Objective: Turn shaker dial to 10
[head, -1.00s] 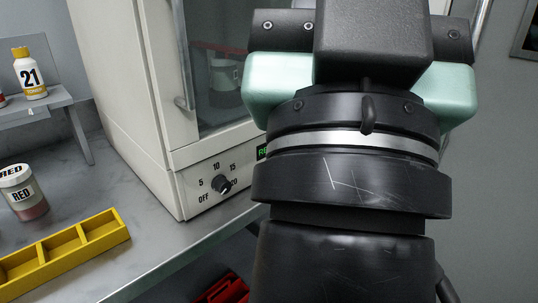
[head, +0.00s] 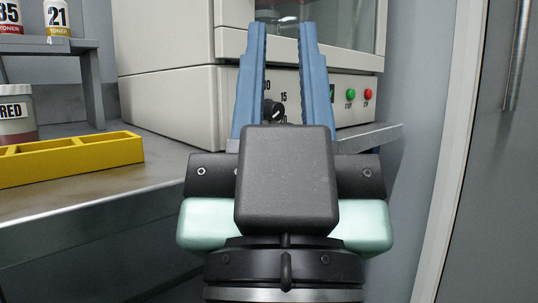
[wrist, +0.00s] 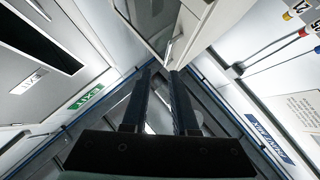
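The shaker (head: 178,98) is a large off-white cabinet with a glass window, standing on the grey bench in the head view. Its dial (head: 273,111) is a small black knob on the lower front panel, seen between my fingers. The 15 mark shows above it; the 10 mark is partly covered and other marks are hidden. I cannot tell exactly where the pointer stands. My gripper (head: 283,30) is open and empty, its two blue fingers reaching up in front of the panel. In the wrist view the gripper (wrist: 162,70) also shows a gap between its fingers, and the dial does not show.
A green button (head: 350,94) and a red button (head: 368,94) sit right of the dial. A yellow divided tray (head: 110,151) and a RED jar (head: 16,115) are on the bench (head: 100,205) at left. Toner bottles stand on a small shelf (head: 30,46). A door is at right.

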